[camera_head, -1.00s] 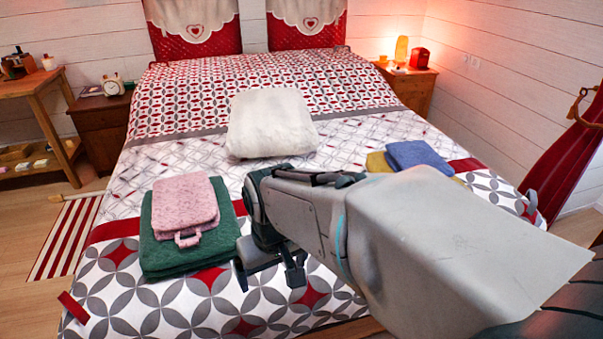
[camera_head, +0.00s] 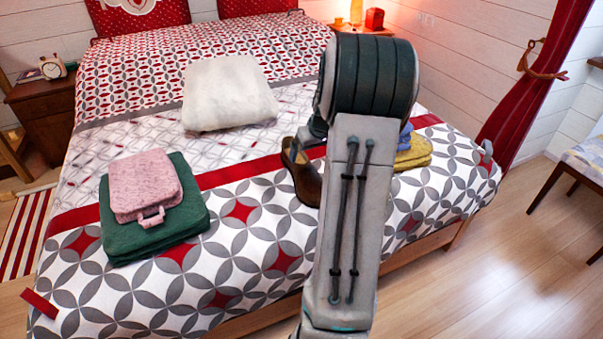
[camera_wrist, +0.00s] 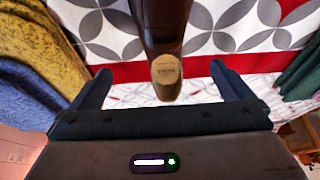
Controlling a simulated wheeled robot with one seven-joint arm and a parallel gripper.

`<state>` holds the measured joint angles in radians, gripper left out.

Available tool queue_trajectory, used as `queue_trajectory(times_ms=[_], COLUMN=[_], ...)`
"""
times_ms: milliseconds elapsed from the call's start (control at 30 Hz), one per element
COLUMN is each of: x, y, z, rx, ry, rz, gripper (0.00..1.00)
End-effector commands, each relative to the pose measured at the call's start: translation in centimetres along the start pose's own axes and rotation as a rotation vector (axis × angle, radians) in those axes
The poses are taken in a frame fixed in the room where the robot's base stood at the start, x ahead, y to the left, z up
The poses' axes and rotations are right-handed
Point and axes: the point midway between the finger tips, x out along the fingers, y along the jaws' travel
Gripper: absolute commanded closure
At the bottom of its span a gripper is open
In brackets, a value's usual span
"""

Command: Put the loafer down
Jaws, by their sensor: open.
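A brown loafer (camera_head: 305,176) is at the middle of the bed's front part, on the patterned bedspread as far as I can see, partly hidden by my arm. In the wrist view the loafer (camera_wrist: 166,28) shows from its heel end, with a tan insole, between the two fingers of my gripper (camera_wrist: 160,72). The fingers are wide apart, with a gap on both sides of the shoe. In the head view my gripper is mostly hidden behind my arm.
The bed (camera_head: 240,238) holds a pink folded cloth (camera_head: 146,184) on a green one (camera_head: 185,222) at left, and a white pillow (camera_head: 228,92) behind. Yellow (camera_head: 414,152) and blue folded cloths lie right of my arm. Bare bedspread lies between the green cloth and the loafer.

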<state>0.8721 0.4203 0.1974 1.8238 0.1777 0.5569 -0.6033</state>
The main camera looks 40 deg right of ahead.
Motion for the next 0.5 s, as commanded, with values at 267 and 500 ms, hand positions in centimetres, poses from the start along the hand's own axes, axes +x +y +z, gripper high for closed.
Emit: queue_trajectory(times_ms=[267, 500], x=[5.6, 7.8], y=[-0.1, -0.2], z=[0.2, 0.1], rx=[-0.001, -0.001], ry=[-0.004, -0.003], rz=[-0.003, -0.002], gripper=[0.00, 0.00])
